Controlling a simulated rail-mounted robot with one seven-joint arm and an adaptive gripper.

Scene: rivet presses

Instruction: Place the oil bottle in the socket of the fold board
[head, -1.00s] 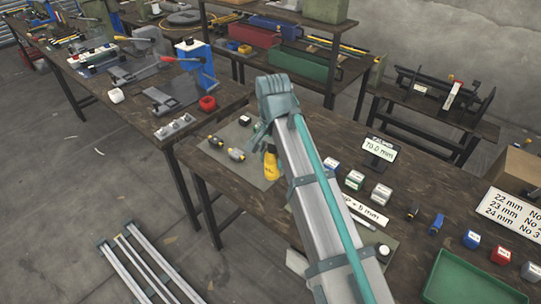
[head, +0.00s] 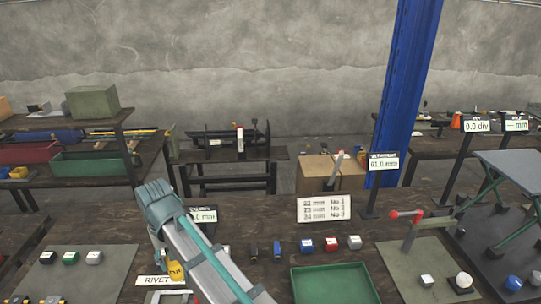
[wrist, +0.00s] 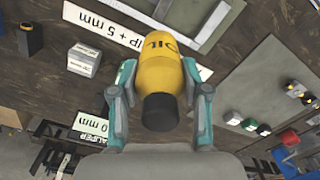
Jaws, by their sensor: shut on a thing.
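The yellow oil bottle (wrist: 166,72) with a black cap is held between the two fingers of my gripper (wrist: 159,85). Its capped end points toward the wrist camera, and lettering shows on its yellow body. In the head view the bottle (head: 176,272) shows low, partly hidden by my arm, above the workbench near the RIVET label. I cannot tell for sure which board is the fold board. A grey-green frame-like board (wrist: 233,22) lies beyond the bottle in the wrist view; no socket can be made out on it.
A white "+ 5 mm" label (wrist: 107,27) and a white block (wrist: 84,60) lie near the bottle. A green tray (head: 335,285), several small blocks and a red-handled press (head: 412,222) stand to the right. A grey mat (head: 85,283) lies left.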

